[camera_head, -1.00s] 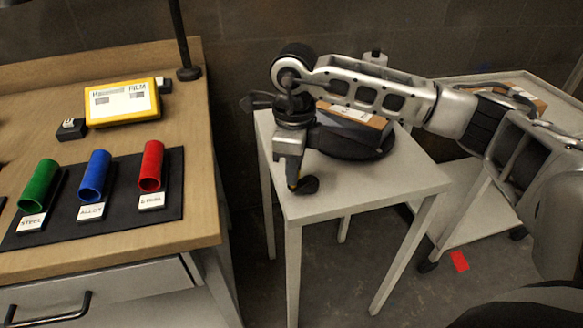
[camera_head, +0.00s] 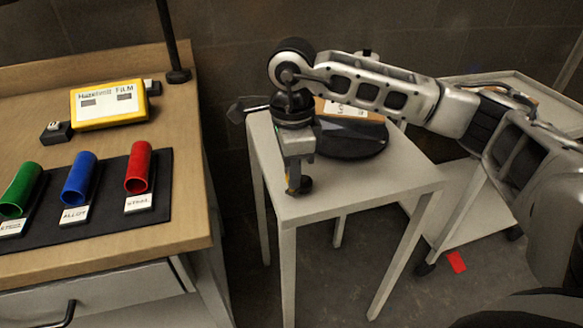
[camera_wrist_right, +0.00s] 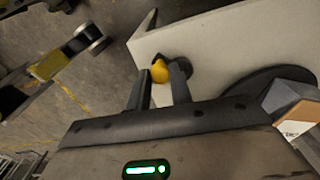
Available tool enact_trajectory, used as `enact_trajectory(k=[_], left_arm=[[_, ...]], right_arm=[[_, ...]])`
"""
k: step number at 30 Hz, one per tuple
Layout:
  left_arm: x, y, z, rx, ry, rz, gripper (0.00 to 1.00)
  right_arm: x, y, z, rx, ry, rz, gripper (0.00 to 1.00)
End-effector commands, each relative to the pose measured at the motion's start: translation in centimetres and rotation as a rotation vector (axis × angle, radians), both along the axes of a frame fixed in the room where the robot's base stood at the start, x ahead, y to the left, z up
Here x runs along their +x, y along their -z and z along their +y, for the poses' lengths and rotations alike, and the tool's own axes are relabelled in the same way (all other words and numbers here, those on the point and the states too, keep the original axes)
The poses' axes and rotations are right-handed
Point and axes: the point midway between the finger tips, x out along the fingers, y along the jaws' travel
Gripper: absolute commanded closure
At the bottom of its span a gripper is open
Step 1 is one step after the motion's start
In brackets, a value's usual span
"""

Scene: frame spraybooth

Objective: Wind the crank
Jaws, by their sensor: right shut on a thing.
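A dark round turntable (camera_head: 362,147) sits on a small pale table (camera_head: 375,188), partly hidden behind my right arm. My right gripper (camera_head: 296,184) points down near the table's front left corner. In the right wrist view, its two fingers (camera_wrist_right: 159,86) are closed around a yellow-orange knob (camera_wrist_right: 159,71), which I take for the crank's grip. A dark round piece (camera_wrist_right: 182,68) shows beside the knob. The crank's arm is mostly hidden by the gripper. A box with a brown top and white label (camera_head: 352,108) stands on the turntable. My left gripper is not in view.
A wooden bench (camera_head: 120,240) at left holds green (camera_head: 20,188), blue (camera_head: 79,178) and red (camera_head: 138,166) tubes on a black mat, and a yellow device (camera_head: 110,105). A wheeled trolley (camera_head: 455,240) stands at right. A floor gap separates bench and table.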

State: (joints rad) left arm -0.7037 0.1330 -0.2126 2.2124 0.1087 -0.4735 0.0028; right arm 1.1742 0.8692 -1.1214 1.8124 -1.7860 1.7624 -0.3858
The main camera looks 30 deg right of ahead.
Motion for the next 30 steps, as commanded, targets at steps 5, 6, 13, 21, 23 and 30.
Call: enact_trajectory(k=[5,6,13,21,23,30], left_arm=[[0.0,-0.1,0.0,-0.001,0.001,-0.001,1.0],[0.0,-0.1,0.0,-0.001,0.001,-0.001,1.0],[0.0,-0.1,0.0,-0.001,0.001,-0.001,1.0],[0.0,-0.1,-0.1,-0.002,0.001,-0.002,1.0],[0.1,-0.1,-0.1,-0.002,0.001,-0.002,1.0],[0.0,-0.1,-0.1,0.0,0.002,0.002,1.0]], right_arm=[[0.0,-0.1,0.0,-0.001,0.002,0.001,1.0],[0.0,-0.1,0.0,-0.001,0.002,0.001,0.7],[0.0,0.0,0.0,0.0,0.003,0.0,0.57],[0.1,-1.4,0.0,0.002,0.003,-0.004,0.57],[0.1,-2.5,0.0,0.0,0.003,-0.005,0.57],[0.1,-8.3,0.0,0.001,0.002,-0.006,0.57]])
